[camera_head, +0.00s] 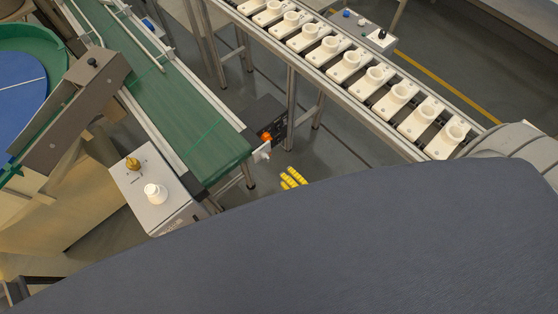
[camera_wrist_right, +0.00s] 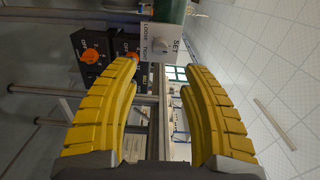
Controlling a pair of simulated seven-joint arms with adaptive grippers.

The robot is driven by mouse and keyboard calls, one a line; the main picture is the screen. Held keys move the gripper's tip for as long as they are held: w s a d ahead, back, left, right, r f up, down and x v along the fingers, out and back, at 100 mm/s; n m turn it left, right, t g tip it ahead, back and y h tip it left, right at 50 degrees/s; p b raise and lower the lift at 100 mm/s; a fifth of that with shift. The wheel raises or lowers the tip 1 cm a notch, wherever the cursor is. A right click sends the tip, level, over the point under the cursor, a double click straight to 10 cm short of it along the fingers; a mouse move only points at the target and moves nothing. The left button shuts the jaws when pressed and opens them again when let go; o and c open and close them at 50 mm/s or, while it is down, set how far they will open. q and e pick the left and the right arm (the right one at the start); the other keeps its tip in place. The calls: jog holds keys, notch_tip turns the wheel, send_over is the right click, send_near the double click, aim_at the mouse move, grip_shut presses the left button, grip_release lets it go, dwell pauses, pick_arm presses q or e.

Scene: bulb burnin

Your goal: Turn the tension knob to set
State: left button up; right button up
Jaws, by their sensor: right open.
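The tension knob (camera_wrist_right: 159,46) is a small pale round knob on a white panel (camera_wrist_right: 164,28) in the right wrist view. The panel reads LOOSE, TIGHT and SET, turned sideways in the picture; which mark the knob points at is too small to tell. My right gripper (camera_wrist_right: 160,70) has its two yellow fingers spread wide and empty. The knob lies ahead, between the line of the fingertips, apart from them. In the head view the right gripper's yellow fingers (camera_head: 293,178) show below the conveyor's end, near a small white panel (camera_head: 262,153). My left gripper is not in view.
Dark switch boxes with orange knobs (camera_wrist_right: 91,56) sit left of the white panel. The green conveyor (camera_head: 190,118) ends close to the gripper. A rail of white sockets (camera_head: 350,63) runs at upper right.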

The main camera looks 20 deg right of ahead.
jog(key=shift+v, duration=0.9)
jog(key=s+d+f+n+g+h, duration=0.1)
jog(key=s+d+f+n+g, duration=0.3)
jog(key=f, duration=0.6)
jog(key=s+d+f+n+g+h, duration=0.1)
jog(key=s+d+f+n+g, duration=0.2)
jog(key=f+n, duration=0.6)
jog(key=s+d+f+n+g+h, duration=0.1)
jog(key=s+d+f+n+g, duration=0.3)
jog(key=f, duration=0.8)
jog(key=s+d+f+n+g+h, duration=0.1)
jog(key=s+d+f+g+h, duration=0.1)
jog(key=s+f, duration=0.4)
jog(key=s+d+f+n+g+h, duration=0.15)
jog(key=s+f, duration=0.25)
jog(key=s, duration=0.5)
jog(key=shift+m+g, duration=0.55)
jog(key=shift+m, duration=0.3)
jog(key=shift+s+a+f, duration=0.25)
jog(key=shift+a+f, duration=0.05)
jog(key=shift+a, duration=0.55)
jog(key=shift+s+a+f, duration=0.25)
jog(key=shift+s+a, duration=0.05)
jog(key=shift+a, duration=0.6)
jog(key=shift+s+a+f, duration=0.25)
jog(key=shift+a+f, duration=0.05)
jog(key=shift+a, duration=0.55)
